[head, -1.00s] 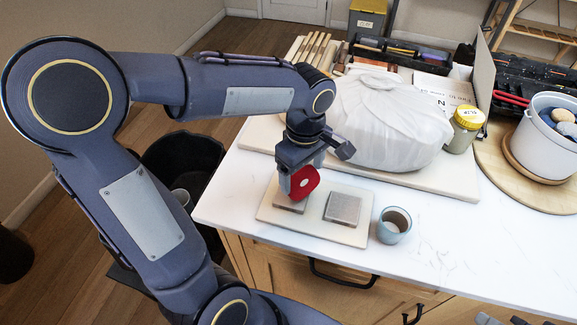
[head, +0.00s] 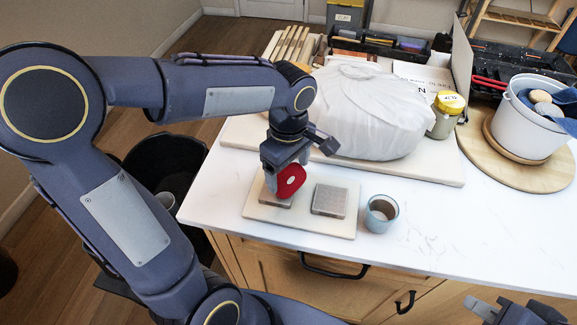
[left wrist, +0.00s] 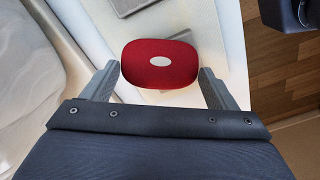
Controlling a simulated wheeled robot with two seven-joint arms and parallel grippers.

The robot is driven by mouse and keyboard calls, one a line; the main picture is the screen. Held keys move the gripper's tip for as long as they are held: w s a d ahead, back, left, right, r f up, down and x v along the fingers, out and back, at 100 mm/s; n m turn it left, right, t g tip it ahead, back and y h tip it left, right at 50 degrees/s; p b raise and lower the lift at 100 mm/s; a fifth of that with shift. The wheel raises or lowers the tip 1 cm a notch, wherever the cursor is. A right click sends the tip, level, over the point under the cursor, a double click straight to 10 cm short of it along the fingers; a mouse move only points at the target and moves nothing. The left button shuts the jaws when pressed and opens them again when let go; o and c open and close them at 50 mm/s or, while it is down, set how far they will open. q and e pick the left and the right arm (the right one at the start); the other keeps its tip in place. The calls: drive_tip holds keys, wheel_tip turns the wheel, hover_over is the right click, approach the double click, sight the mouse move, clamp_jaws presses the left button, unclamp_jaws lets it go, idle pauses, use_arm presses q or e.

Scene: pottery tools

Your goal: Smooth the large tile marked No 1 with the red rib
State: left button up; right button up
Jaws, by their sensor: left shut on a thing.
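My left gripper (head: 279,177) is shut on the red rib (head: 291,181), a rounded red piece with a pale oval spot. The rib also shows between the fingers in the left wrist view (left wrist: 160,75). It is just over the left grey tile (head: 277,200), which it and the gripper partly hide; I cannot tell whether they touch. A second grey square tile (head: 330,200) lies to its right on the pale board (head: 300,222). No tile number is legible. Part of my right gripper (head: 510,310) shows at the bottom right edge; its finger state is unclear.
A small grey-blue cup (head: 381,213) stands just right of the board. Behind are a white-wrapped bulk (head: 365,110), a yellow-lidded jar (head: 446,114) and a white bucket (head: 533,118) on a round wooden board. The countertop's front right is clear.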

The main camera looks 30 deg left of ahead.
use_arm(q)
drive_tip(key=shift+w+a+r, duration=0.15)
drive_tip(key=shift+w+a, duration=0.05)
drive_tip(key=shift+a, duration=0.6)
drive_tip(key=shift+w+a+f, duration=0.1)
drive_tip(key=shift+w+a, duration=0.05)
drive_tip(key=shift+a, duration=0.45)
drive_tip(key=shift+w+a+f, duration=0.15)
drive_tip(key=shift+a, duration=0.45)
drive_tip(key=shift+w+a+f, duration=0.1)
drive_tip(key=shift+w+a, duration=0.05)
drive_tip(key=shift+a, duration=0.45)
drive_tip(key=shift+w+a+r+p, duration=0.15)
drive_tip(key=shift+a+p, duration=0.1)
drive_tip(key=shift+a, duration=0.25)
drive_tip(key=shift+w+a+f+p, duration=0.1)
drive_tip(key=shift+a+p, duration=0.1)
drive_tip(key=shift+a, duration=0.25)
drive_tip(key=shift+r, duration=0.15)
wheel_tip(320, 180, up, 2)
drive_tip(key=shift+r+p, duration=0.1)
drive_tip(key=shift+p, duration=0.85)
drive_tip(key=shift+d, duration=0.1)
